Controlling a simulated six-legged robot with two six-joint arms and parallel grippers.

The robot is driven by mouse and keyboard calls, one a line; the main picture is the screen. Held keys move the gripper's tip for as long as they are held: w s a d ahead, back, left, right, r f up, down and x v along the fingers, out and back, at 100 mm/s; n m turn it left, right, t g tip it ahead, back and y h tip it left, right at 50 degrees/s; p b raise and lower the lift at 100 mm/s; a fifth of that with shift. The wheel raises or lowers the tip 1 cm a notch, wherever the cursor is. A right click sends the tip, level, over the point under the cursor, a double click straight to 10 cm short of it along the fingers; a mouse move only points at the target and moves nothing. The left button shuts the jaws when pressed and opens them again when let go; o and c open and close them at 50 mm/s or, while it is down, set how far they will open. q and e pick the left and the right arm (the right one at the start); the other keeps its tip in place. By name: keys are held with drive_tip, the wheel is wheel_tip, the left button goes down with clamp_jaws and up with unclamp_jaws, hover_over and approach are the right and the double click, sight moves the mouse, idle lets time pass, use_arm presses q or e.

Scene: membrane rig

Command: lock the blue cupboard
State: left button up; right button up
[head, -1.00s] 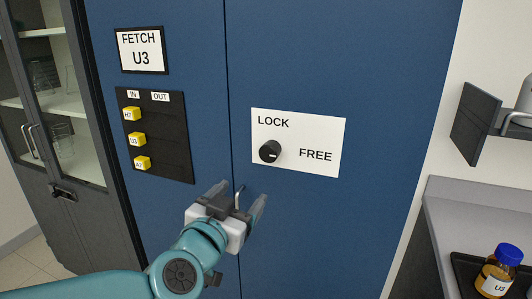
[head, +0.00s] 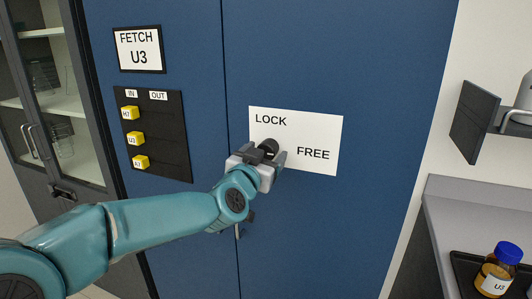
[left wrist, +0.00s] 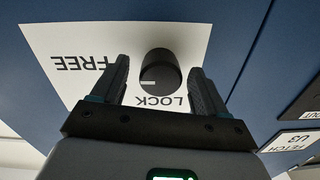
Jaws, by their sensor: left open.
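The blue cupboard (head: 330,55) stands in front of me with its doors shut. A white plate (head: 325,125) on its right door reads LOCK at upper left and FREE at right. A black round knob (head: 269,147) sits on the plate below LOCK; in the left wrist view the knob (left wrist: 160,72) shows a white mark on its left side, toward FREE. My left gripper (head: 268,156) is open at the knob. In the left wrist view its fingers (left wrist: 158,85) stand on both sides of the knob, with gaps showing. My right gripper is not in view.
A grey counter (head: 470,215) at right carries a blue-capped U3 bottle (head: 497,270) on a black tray. A glass-fronted cabinet (head: 60,100) stands at left.

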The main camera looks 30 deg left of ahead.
use_arm(q)
drive_tip(key=shift+w+a, duration=0.15)
drive_tip(key=shift+w, duration=0.25)
drive_tip(key=c, duration=1)
drive_tip(key=shift+c, duration=0.2)
